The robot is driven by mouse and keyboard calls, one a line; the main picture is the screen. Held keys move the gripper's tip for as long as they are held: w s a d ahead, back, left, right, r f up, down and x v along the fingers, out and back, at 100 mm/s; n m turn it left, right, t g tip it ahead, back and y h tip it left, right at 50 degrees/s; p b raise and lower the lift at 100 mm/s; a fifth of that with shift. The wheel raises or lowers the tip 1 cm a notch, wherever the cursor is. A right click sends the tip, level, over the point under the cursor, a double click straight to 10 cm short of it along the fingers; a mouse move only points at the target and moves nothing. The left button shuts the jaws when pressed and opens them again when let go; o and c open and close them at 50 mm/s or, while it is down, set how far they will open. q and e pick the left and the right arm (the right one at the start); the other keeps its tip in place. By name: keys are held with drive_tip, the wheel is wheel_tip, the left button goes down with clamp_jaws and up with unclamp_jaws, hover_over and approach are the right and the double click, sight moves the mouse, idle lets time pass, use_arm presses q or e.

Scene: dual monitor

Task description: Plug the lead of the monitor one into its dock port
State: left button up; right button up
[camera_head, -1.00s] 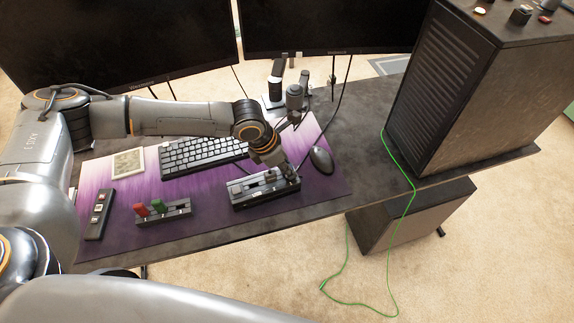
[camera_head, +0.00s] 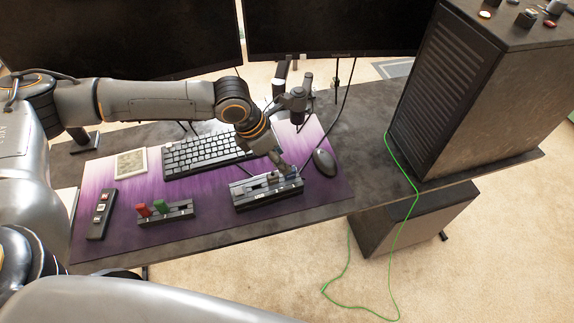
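The dock (camera_head: 266,196), a dark block with a row of slots, lies on the right part of the purple mat. My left gripper (camera_head: 284,167) points down at the dock's right half, at or just above its top. Its fingers are small and dark, so I cannot tell whether they are open or what they hold. Small grey pieces show on the dock's top, partly hidden by the gripper. Two dark monitors, left (camera_head: 120,35) and right (camera_head: 335,25), stand at the back. A dark cable (camera_head: 344,100) runs down from the right monitor towards the dock. My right gripper is out of view.
A keyboard (camera_head: 205,152) lies left of the dock, a mouse (camera_head: 324,162) right of it. A block with red and green pieces (camera_head: 166,214) and a dark button strip (camera_head: 101,214) lie front left. A large PC case (camera_head: 470,100) stands right; a green cable (camera_head: 412,205) hangs over the edge.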

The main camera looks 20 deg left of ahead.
use_arm(q)
drive_tip(key=v, duration=0.5)
drive_tip(key=shift+f, duration=0.1)
idle(0.4)
